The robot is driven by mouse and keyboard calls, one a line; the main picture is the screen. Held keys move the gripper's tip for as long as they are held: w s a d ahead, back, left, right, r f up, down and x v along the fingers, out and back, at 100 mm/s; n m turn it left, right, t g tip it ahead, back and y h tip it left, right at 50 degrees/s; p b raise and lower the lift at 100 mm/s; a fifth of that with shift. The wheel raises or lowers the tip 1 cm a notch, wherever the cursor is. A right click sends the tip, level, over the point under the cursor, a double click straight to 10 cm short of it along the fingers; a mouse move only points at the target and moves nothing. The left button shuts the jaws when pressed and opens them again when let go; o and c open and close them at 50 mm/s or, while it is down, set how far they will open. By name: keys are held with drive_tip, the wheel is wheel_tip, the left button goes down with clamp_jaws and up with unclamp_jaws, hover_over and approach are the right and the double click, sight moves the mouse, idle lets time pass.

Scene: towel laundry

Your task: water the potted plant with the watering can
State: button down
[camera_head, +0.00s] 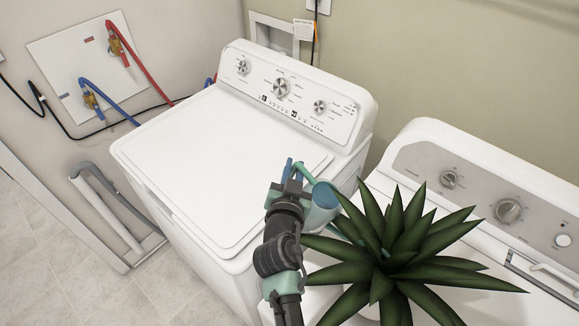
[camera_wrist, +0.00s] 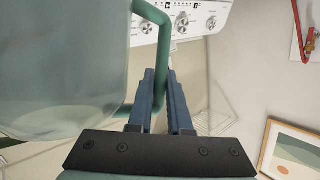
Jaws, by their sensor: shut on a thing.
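The potted plant (camera_head: 400,255) has dark green pointed leaves and stands at the lower right in the head view; its pot is mostly hidden under the leaves. The watering can (camera_head: 324,196) is blue-teal and sits in the air just left of the plant. Its teal spout reaches in behind the leaves, so its tip is hidden. My gripper (camera_head: 292,170) is shut on the can's green handle. In the wrist view my gripper's blue fingers (camera_wrist: 161,75) close at the handle, and the can's body (camera_wrist: 62,60) fills the left side.
A white washer (camera_head: 215,150) stands behind and left of my gripper, its lid clear. A second white machine (camera_head: 540,255) stands right of the plant. Hoses and valves (camera_head: 95,100) are on the left wall. A framed picture (camera_wrist: 290,155) shows in the wrist view.

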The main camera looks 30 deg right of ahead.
sight(301, 164)
drive_tip(key=shift+s+d+r+m+t+p, duration=0.2)
drive_tip(key=shift+s+r, duration=0.25)
drive_tip(key=shift+r, duration=0.35)
drive_tip(key=shift+s+d+r+m+t+p, duration=0.1)
drive_tip(key=shift+s+r+m+t+p, duration=0.15)
drive_tip(key=shift+s+r, duration=0.4)
drive_tip(key=shift+s+d+r+m+t+h+b, duration=0.3)
drive_tip(key=shift+s+r+m+b, duration=0.25)
drive_tip(key=shift+r, duration=0.7)
drive_tip(key=shift+s+d+r+m+t+h+b, duration=0.1)
drive_tip(key=shift+s+r+m+t+h+b, duration=0.25)
drive_tip(key=shift+r, duration=0.9)
drive_tip(key=shift+s+d+r+m+t+h+b, duration=0.15)
drive_tip(key=shift+s+r+m+t+b, duration=0.4)
drive_tip(key=shift+r, duration=0.7)
drive_tip(key=shift+s, duration=0.15)
idle(2.6)
